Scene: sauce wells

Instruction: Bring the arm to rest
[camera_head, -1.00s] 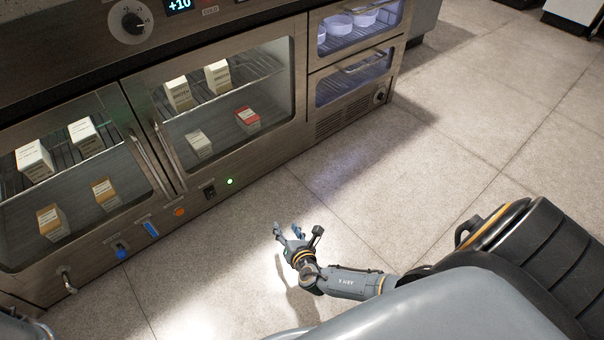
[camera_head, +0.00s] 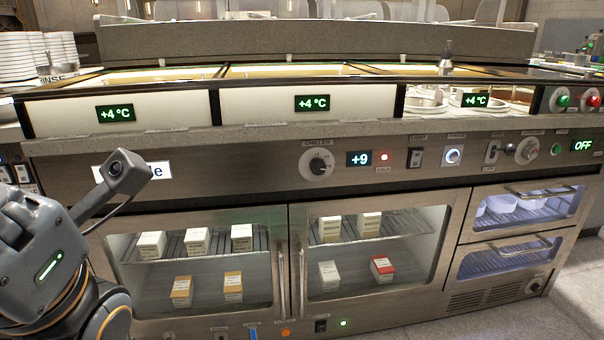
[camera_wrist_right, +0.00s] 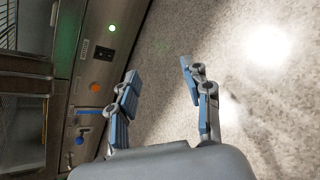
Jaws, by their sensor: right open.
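In the right wrist view my right gripper (camera_wrist_right: 159,72) has its two blue-grey fingers well apart, with nothing between them. Pale floor (camera_wrist_right: 230,110) lies behind the fingers. The steel cabinet front (camera_wrist_right: 92,65), with small lights and switches, is to their left, apart from them. My right arm is outside the head view. Part of my left arm (camera_head: 45,265), with a small camera on a stalk, stands at the left edge of the head view. Its gripper fingers are not visible.
The counter (camera_head: 270,133) with lit panels spans the head view. Below it are closed glass doors with small cartons (camera_head: 194,241) on shelves, and two closed drawers (camera_head: 520,204) at right. Stacked white plates (camera_head: 20,58) stand at back left. Floor (camera_head: 480,318) shows at lower right.

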